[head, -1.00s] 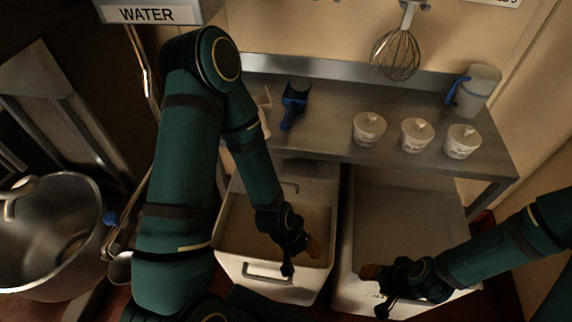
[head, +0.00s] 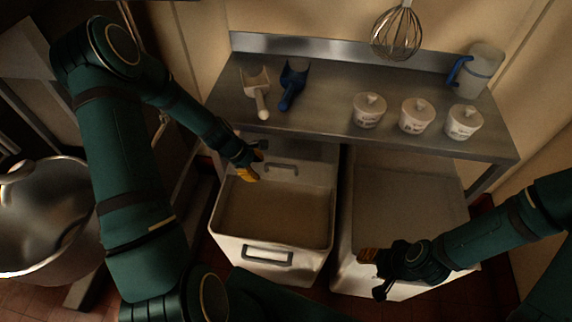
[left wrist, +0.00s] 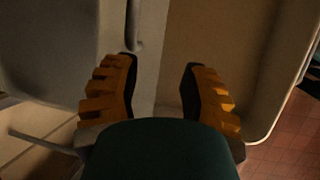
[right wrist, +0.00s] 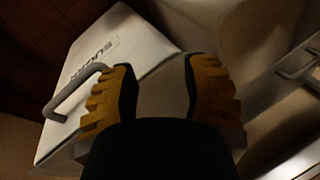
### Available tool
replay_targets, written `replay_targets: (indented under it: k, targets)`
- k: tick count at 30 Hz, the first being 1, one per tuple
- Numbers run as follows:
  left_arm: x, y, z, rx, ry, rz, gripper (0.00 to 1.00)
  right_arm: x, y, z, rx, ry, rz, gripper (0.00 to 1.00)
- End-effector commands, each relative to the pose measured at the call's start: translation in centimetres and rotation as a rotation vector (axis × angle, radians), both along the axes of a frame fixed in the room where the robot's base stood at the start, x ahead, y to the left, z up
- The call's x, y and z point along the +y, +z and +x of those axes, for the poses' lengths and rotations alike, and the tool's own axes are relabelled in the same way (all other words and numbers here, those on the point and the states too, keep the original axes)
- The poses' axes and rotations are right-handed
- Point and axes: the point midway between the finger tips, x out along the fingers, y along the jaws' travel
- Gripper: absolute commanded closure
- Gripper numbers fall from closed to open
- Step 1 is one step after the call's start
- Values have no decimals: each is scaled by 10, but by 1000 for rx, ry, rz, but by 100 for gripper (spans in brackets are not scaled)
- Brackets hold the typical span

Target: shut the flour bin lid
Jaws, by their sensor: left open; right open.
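The left bin, likely the flour bin (head: 219,232), is open under the steel shelf, with pale contents inside and a handle on its front wall. Its label is not readable. Its lid (head: 310,172) stands raised at the back, with a grey handle on its face. My left gripper (head: 254,163) is open at the lid's left side, above the bin's back left corner; I cannot tell if it touches. In the left wrist view, its open fingers (left wrist: 163,85) sit over the bin's rim area. My right gripper (head: 372,272) is open at the front of the right bin.
The right bin (head: 346,262) stands close beside it; its front reads SUGAR in the right wrist view (right wrist: 98,62). The steel shelf (head: 330,118) overhangs both bins and carries two scoops, three lidded pots and a jug (head: 482,72). A large pot (head: 45,225) is at left.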

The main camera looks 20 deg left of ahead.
Motion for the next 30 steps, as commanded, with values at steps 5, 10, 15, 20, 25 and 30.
replay_targets:
  k: [5, 10, 15, 20, 25, 30]
  targets:
    - [-30, 0, 24, -1, -7, 0, 57, 0, 0, 0, 0, 0, 0, 53]
    - [-56, 0, 45, -2, -7, 1, 57, 0, -1, 0, 1, 0, 0, 53]
    - [-71, -11, 57, 3, -2, 1, 57, 0, -4, 0, 0, 1, 0, 53]
    - [-75, -24, 61, 0, -2, 0, 57, 0, -6, 1, -1, 1, 0, 53]
    - [-77, -28, 63, 0, -2, 0, 57, 0, -7, 1, -2, 0, 0, 53]
    - [-77, -27, 63, -1, -2, 1, 57, 0, -6, 1, -2, 0, 0, 53]
